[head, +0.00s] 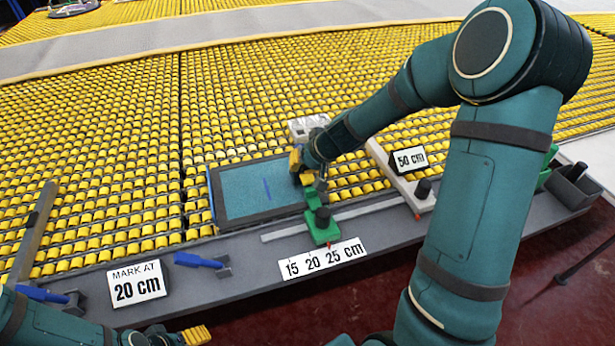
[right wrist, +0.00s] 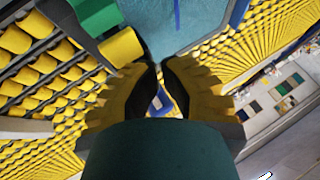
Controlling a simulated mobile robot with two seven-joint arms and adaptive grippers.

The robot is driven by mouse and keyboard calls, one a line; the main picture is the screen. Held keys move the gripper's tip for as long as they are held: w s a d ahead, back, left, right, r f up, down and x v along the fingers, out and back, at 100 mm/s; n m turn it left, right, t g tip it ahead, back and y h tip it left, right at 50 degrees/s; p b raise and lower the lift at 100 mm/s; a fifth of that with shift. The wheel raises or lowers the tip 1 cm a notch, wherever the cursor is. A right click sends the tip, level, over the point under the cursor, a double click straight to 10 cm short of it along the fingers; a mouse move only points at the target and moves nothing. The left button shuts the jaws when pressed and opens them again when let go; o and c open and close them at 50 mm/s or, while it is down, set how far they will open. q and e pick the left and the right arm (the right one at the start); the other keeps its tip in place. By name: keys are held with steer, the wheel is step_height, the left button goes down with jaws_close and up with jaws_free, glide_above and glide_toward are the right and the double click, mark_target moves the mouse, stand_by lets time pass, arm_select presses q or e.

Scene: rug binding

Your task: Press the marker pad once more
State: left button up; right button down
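A green carriage (head: 322,228) with a black knob sits on the grey front rail, above the 15/20/25 cm scale card (head: 322,260). Its green arm reaches back over the edge of a blue rug piece (head: 240,192). A yellow block, apparently the marker pad (right wrist: 121,47), sits at the green arm's end in the right wrist view. A dark blue line (head: 267,189) shows on the rug. My right gripper (right wrist: 160,68) has its tips nearly together, empty, beside the yellow block; contact is unclear. My left gripper (head: 196,335) is low at the bottom edge, apart from everything.
A "mark at 20 cm" card (head: 137,284) and a blue-handled tool (head: 198,261) are on the grey ledge at left. Yellow rollers (head: 120,150) surround the rug.

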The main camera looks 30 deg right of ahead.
steer(key=shift+f, duration=0.1)
steer(key=shift+f+b, duration=0.4)
steer(key=shift+b, duration=0.25)
steer(key=shift+f+b, duration=0.4)
steer(key=shift+f, duration=0.35)
stand_by(0.8)
steer(key=shift+r, duration=0.2)
steer(key=shift+r+p, duration=1)
steer(key=shift+r, duration=0.05)
steer(key=shift+r+p, duration=2.05)
steer(key=shift+r, duration=0.5)
